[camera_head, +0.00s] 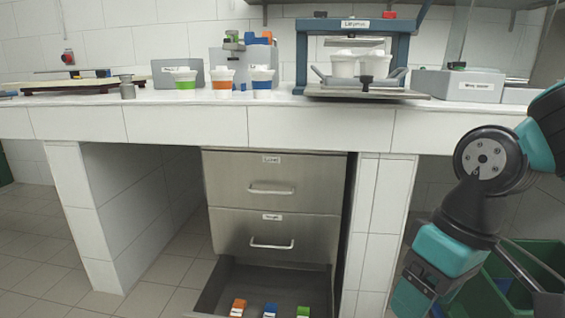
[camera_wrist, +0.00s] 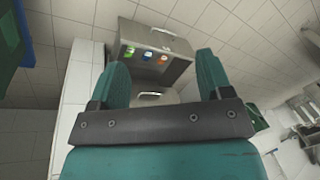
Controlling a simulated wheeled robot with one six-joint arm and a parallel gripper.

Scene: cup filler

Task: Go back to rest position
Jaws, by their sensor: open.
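My arm is folded at the right side of the head view, in front of the counter. My gripper (camera_wrist: 163,75) shows in the wrist view with its two teal fingers spread apart. Nothing is between the fingers. Beyond them the wrist view shows the open bottom drawer (camera_wrist: 124,38) with green, blue and orange items in it. The fingertips are not visible in the head view.
The same open drawer (camera_head: 215,285) juts out below two shut drawers (camera_head: 270,190). On the counter (camera_head: 190,120) stand cups with green, orange and blue bands (camera_head: 222,80) and a blue-framed machine (camera_head: 302,60) holding two white cups (camera_head: 344,65). A green bin (camera_head: 530,262) stands at right.

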